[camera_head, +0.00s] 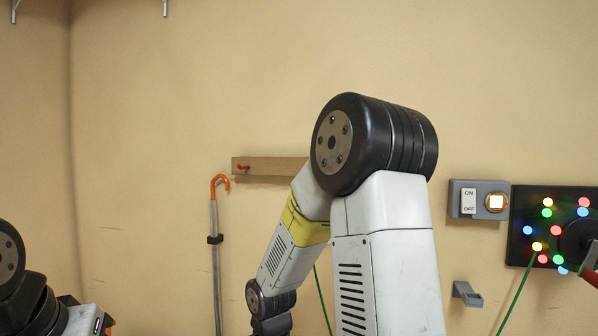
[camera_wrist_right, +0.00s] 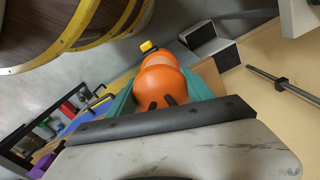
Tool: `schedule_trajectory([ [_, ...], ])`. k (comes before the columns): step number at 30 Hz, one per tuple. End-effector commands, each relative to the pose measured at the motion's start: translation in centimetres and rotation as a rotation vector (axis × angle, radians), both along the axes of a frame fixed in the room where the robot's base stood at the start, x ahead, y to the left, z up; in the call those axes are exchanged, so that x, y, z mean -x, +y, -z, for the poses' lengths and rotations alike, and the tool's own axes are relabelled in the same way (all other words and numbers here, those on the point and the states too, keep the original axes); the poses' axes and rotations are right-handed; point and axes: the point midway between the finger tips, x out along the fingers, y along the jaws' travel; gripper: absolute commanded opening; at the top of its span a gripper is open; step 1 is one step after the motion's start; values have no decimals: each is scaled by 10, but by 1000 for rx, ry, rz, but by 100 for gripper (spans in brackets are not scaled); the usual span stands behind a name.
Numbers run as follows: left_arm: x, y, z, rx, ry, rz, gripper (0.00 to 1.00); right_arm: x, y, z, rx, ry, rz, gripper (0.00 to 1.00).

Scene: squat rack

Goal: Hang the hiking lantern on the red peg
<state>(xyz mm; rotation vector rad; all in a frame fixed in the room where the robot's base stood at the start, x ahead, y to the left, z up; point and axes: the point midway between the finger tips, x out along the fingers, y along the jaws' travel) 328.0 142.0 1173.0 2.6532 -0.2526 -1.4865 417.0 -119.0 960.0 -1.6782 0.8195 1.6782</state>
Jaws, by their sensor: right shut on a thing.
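The red peg (camera_head: 243,168) sticks out near the left end of a wooden board (camera_head: 270,162) on the wall. My right arm's elbow and links cover the right end of that board. In the right wrist view my right gripper (camera_wrist_right: 162,80) has its teal fingers shut on an orange rounded thing, apparently the hiking lantern (camera_wrist_right: 158,84), with a yellow knob at its far end. The lantern's hanging loop cannot be made out. The right gripper and lantern do not show in the head view. My left arm shows at the lower left; its gripper is not in view.
A grey pole with an orange hooked handle (camera_head: 219,182) stands against the wall just below and left of the peg. A switch box (camera_head: 478,200) and a black light panel (camera_head: 550,225) are at the right. A wooden barrel (camera_wrist_right: 70,25) is at the wrist view's upper left.

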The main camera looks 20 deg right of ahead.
Motion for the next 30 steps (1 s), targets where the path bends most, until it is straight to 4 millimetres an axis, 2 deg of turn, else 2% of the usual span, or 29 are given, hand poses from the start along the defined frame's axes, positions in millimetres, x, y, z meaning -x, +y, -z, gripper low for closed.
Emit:
schedule_trajectory([
  [8,0,0,0,0,0,0,0,-2,0,0,0,0,0,0],
  [11,0,0,0,0,0,0,0,-12,-4,1,0,0,3,0],
  [24,0,0,0,0,0,0,0,-116,-33,12,0,0,2,0],
  [30,0,0,0,0,0,0,0,-137,-39,13,0,0,0,0],
])
